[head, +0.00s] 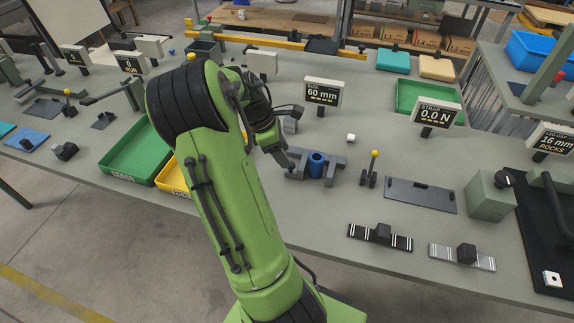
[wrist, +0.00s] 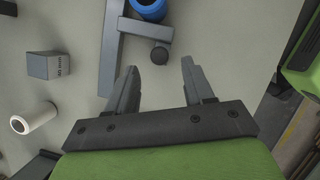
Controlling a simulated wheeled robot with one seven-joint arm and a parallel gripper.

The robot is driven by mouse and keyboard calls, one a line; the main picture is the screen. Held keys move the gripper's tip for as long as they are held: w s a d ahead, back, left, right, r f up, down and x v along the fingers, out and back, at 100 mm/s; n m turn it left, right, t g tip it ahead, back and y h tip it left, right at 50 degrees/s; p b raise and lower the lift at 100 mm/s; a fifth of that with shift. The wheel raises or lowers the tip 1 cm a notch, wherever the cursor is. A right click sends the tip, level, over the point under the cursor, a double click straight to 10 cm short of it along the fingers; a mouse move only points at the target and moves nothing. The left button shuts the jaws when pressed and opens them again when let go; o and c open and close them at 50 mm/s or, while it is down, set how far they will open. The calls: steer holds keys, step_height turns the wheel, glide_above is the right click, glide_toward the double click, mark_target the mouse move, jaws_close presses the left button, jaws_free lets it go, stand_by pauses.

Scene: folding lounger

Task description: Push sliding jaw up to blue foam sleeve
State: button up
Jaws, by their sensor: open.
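The blue foam sleeve (head: 317,160) stands upright in a grey jaw fixture (head: 330,180) on the bench. In the wrist view the sleeve (wrist: 150,8) is cut off at the top edge, beside a grey bar (wrist: 112,45). A grey arm of the fixture ends in a dark round knob (wrist: 160,55). I cannot tell for sure which grey part is the sliding jaw. My gripper (wrist: 160,72) is open and empty, with the knob just ahead of and between its fingertips. In the head view my gripper (head: 286,160) is at the fixture's left end, partly hidden by my arm.
A size display (head: 322,93) reads 60 mm. A grey marked block (wrist: 50,65) and a white cylinder (wrist: 34,118) lie left of my gripper. A yellow-knobbed lever (head: 373,165) stands right of the fixture. A green tray (head: 135,150) and a yellow tray (head: 172,178) lie left.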

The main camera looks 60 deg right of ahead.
steer(key=b+x, duration=0.1)
steer(key=x, duration=0.3)
steer(key=shift+r, duration=0.1)
jaws_close()
